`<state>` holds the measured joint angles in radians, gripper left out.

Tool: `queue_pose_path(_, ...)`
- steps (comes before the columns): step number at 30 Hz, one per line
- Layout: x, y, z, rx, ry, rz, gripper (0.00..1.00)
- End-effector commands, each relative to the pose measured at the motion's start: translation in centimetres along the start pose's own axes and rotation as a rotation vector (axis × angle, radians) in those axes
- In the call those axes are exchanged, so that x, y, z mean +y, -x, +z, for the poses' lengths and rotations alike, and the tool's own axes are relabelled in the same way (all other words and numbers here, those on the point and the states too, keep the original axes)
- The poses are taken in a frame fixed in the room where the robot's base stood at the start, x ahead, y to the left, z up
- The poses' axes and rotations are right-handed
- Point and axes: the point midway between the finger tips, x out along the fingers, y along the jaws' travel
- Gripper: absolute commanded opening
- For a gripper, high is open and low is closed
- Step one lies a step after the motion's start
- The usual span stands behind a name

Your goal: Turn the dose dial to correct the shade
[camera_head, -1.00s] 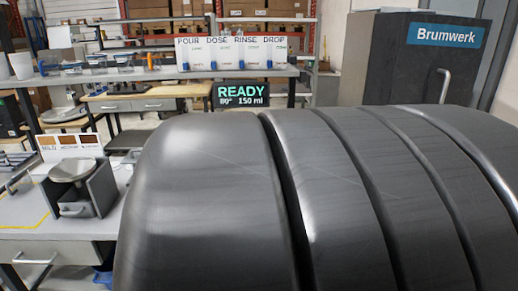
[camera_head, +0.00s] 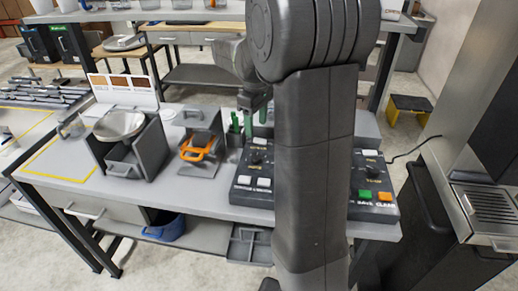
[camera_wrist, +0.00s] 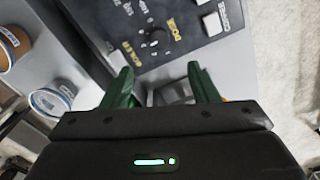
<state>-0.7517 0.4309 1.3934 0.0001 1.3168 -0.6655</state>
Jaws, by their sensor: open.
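The dose dial (camera_wrist: 157,36) is a dark round knob on a black control panel (camera_wrist: 192,48), with yellow lettering beside it in the wrist view. In the head view a dark knob (camera_head: 256,158) shows on the left part of the panel (camera_head: 243,190). My gripper (camera_wrist: 163,86) has green fingers spread apart with nothing held between them. The dial lies beyond the fingertips, apart from them. In the head view my gripper (camera_head: 255,112) is above the back of the panel. My arm hides the panel's middle.
A shade card (camera_head: 124,100) with brown swatches stands behind a metal bowl (camera_head: 119,125) on a grey stand. An orange-handled holder (camera_head: 197,148) sits left of the panel. Green and orange buttons (camera_head: 375,196) are at its right. A steel machine (camera_head: 488,205) stands at right.

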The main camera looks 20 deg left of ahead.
Motion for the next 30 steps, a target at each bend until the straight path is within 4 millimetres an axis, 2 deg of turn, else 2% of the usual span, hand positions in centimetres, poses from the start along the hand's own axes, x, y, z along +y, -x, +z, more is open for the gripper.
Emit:
queue_pose_path(9,-0.1,-6.9,0.2,-0.006,-0.003,-0.004,0.54)
queue_pose_path(15,0.0,-10.1,0.1,-0.003,-0.003,-0.002,0.54)
queue_pose_path(21,0.0,-11.5,0.1,-0.001,-0.003,0.000,0.54)
queue_pose_path(30,0.0,-11.7,0.1,0.000,-0.003,0.000,0.52)
